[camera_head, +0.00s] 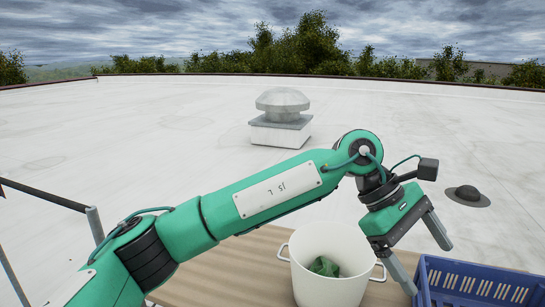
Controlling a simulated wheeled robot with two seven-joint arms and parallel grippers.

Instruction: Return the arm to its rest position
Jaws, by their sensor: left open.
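My left arm reaches in from the lower left, bent across the view. Its gripper (420,250) is open and points down to the lower right. The fingers are spread with nothing between them. My right gripper does not show.
The white two-handled pot holds something green (324,266) and stands on a brown table (235,262). A metal rail (94,222) is at left. A roof vent (281,117) and a small dark dome (467,195) stand on the open pale roof behind.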

